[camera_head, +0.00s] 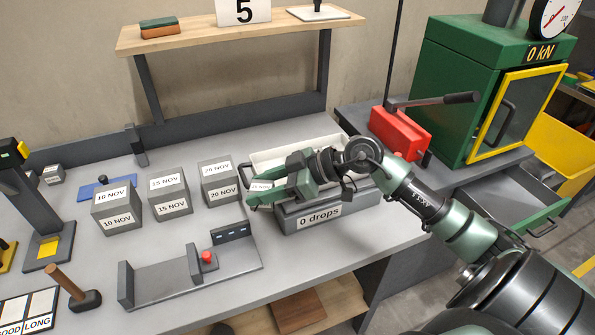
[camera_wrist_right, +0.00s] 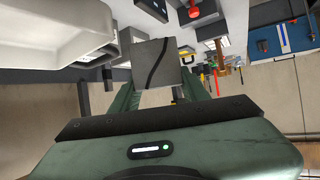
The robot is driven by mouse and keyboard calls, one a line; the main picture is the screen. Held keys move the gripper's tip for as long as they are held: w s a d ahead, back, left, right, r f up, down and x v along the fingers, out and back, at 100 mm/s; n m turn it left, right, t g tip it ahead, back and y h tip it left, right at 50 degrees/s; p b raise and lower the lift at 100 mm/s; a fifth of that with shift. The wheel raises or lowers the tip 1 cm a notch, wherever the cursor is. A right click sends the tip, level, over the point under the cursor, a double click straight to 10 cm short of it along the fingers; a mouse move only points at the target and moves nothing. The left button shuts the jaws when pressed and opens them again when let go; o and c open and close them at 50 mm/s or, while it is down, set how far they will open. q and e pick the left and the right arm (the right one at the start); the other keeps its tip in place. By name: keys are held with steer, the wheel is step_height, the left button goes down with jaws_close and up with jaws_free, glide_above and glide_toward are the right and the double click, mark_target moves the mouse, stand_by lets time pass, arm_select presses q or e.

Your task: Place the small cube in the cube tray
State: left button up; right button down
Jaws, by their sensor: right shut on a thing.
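My right gripper (camera_head: 262,192) reaches in from the right over the bench and is shut on a small grey cube (camera_head: 261,185) with a white label. In the right wrist view the cube (camera_wrist_right: 157,63) sits between the green fingers, and a dark crack-like line crosses its face. A pale, open tray (camera_head: 298,153) lies behind and below my right arm, partly hidden by it. It sits by a grey box (camera_head: 318,219) labelled "0 drops". I cannot tell for sure which of these is the cube tray. My left gripper is not in view.
Grey cubes labelled 10 NOV (camera_head: 117,210), 15 NOV (camera_head: 170,198) and 20 NOV (camera_head: 219,183) stand left of my gripper. A grey fixture with a red knob (camera_head: 207,257) lies in front. A red block with a lever (camera_head: 400,130) and a green press (camera_head: 475,80) stand at the right.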

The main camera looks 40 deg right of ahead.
steer(key=w+d+r+m+t+h, duration=0.35)
steer(key=w+d+r, duration=0.55)
steer(key=d+r, duration=0.5)
steer(key=shift+g+y, duration=0.25)
steer(key=shift+y, duration=0.1)
steer(key=f, duration=0.5)
steer(key=f+p, duration=0.1)
steer(key=f, duration=0.9)
steer(key=shift+w+a, duration=0.2)
steer(key=shift+a, duration=0.1)
step_height(320, 180, down, 4)
steer(key=shift+f, duration=0.25)
arm_select(q)
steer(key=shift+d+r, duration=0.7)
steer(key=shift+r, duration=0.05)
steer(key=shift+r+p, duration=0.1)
steer(key=shift+p, duration=0.2)
arm_select(e)
steer(key=shift+f, duration=0.1)
steer(key=c, duration=0.7)
jaws_free()
steer(key=shift+s+f, duration=0.1)
